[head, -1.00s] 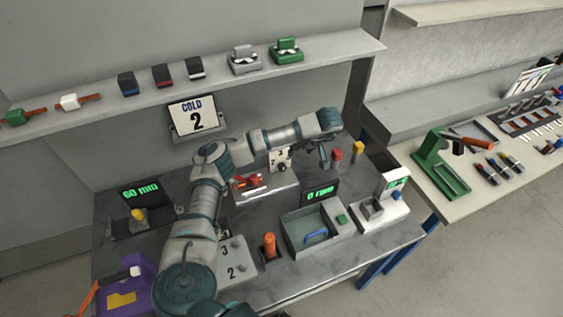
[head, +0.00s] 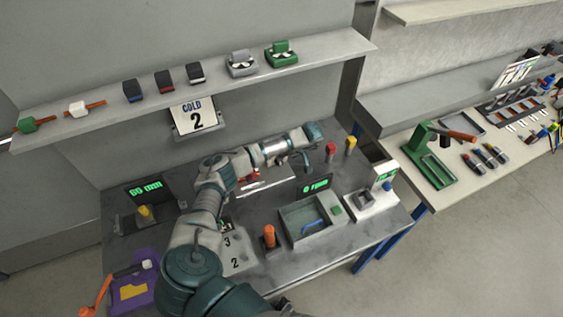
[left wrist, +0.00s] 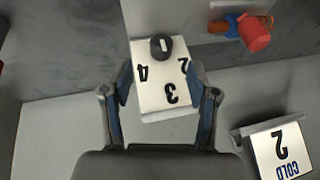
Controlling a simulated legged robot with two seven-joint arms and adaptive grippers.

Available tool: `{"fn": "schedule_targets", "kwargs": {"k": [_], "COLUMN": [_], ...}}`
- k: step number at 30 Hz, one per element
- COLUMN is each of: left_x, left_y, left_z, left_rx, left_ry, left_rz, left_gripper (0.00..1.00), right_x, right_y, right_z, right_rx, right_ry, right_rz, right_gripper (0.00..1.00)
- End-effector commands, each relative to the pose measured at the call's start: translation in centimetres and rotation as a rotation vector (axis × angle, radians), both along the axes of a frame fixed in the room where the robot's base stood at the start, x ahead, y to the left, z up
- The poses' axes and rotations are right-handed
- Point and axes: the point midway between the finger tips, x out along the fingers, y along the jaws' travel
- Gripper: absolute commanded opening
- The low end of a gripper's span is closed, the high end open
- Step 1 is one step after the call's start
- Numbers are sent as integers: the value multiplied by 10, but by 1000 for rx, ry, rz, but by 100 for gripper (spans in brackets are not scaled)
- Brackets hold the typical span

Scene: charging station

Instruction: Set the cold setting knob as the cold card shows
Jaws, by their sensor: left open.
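The cold card (head: 195,117) hangs under the shelf and reads COLD 2; it also shows upside down in the left wrist view (left wrist: 283,150). The cold setting knob (left wrist: 160,46) is black with a white mark, on a white plate (left wrist: 160,98) with the numbers 2, 3 and 4 visible. I cannot tell which number the mark points to. In the head view my arm hides the knob. My left gripper (left wrist: 162,85) is open; its fingers appear either side of the plate, with the knob beyond the tips. It shows small in the head view (head: 305,160). My right gripper is not in view.
A red button post (head: 331,151) and a yellow one (head: 350,145) stand right of the gripper. A grey bin (head: 308,222), an orange handle (head: 269,237) and a numbered panel (head: 236,255) are nearer. The shelf (head: 225,85) runs above.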

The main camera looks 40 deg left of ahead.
Motion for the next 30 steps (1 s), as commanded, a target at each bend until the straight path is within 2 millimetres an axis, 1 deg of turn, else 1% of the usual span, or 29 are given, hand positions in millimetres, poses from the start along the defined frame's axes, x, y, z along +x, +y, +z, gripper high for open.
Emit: {"fn": "schedule_targets", "kwargs": {"k": [1, 3, 6, 10, 15, 23, 24, 26, 27, 29, 30], "left_x": [-1, -1, -1, -1, 0, 0, 0, 0, 0, 0, 0], "left_y": [6, 13, 21, 28, 32, 32, 32, 32, 32, 32, 33], "left_z": [-11, -25, -43, -58, -66, -66, -66, -66, -67, -67, -67], "left_rx": [-1, -1, -1, -1, 0, 1, 1, 1, 0, -1, -1], "left_ry": [4, 3, 3, 1, 0, 0, 0, 0, 0, -1, -1], "left_rz": [4, 3, 3, 3, 0, 0, 0, 0, 0, 0, 0], "left_gripper": [60, 60, 60, 60, 60, 60, 50, 35, 25, 10, 0], "right_x": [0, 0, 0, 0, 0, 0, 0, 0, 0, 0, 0], "right_y": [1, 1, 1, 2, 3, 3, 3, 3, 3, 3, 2], "right_z": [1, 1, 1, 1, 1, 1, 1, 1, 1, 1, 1], "right_rx": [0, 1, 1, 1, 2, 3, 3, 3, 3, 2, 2], "right_ry": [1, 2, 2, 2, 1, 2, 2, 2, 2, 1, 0], "right_rz": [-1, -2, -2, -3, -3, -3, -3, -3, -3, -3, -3], "right_gripper": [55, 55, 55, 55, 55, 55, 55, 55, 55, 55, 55]}}
